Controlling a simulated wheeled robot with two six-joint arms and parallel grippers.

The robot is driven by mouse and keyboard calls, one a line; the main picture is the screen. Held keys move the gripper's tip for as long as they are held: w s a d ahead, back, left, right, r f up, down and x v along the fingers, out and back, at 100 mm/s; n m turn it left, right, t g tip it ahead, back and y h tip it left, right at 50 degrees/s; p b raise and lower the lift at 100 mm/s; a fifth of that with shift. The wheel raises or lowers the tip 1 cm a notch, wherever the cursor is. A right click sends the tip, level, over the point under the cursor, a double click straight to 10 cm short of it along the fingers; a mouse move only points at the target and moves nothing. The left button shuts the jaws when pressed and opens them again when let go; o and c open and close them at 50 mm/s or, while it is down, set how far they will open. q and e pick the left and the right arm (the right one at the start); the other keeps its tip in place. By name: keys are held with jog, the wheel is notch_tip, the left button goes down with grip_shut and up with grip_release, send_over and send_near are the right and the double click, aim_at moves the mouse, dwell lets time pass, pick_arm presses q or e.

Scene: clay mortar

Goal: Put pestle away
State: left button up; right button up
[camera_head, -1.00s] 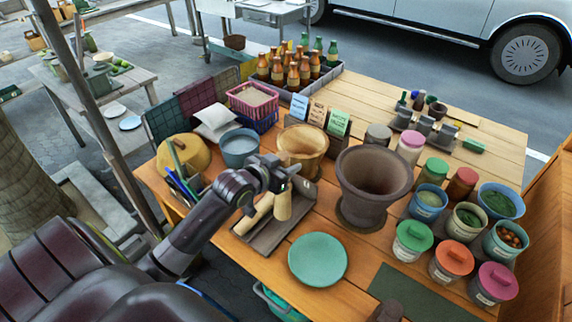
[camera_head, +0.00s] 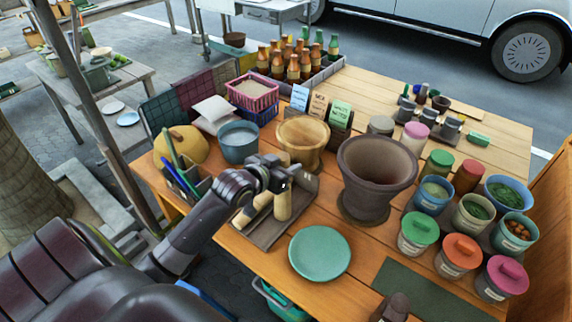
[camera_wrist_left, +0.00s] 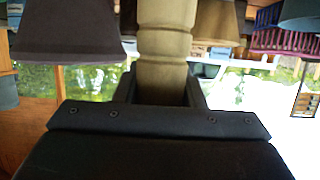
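My left gripper (camera_head: 280,183) is over the dark tray (camera_head: 268,238) at the table's front left. It is shut on a pale wooden pestle (camera_head: 283,206), which stands roughly upright with its lower end over the tray. In the left wrist view the pestle (camera_wrist_left: 163,45) shows between the two fingers (camera_wrist_left: 163,92). I cannot tell whether its lower end touches the tray. Another pale, stick-like piece (camera_head: 250,211) lies in the tray, partly hidden by the gripper.
A large dark mortar (camera_head: 372,190) stands right of the gripper and a wooden mortar (camera_head: 303,138) behind it. A green plate (camera_head: 320,254) lies in front. A blue-grey pot (camera_head: 238,146) and a pen holder (camera_head: 190,190) are left. Lidded jars (camera_head: 458,257) crowd the right.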

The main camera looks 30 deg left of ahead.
pick_arm(q)
jog(key=o, duration=0.5)
jog(key=shift+s, duration=0.15)
jog(key=v, duration=1.7)
jog(key=shift+p, duration=0.4)
jog(key=shift+s+r, duration=0.1)
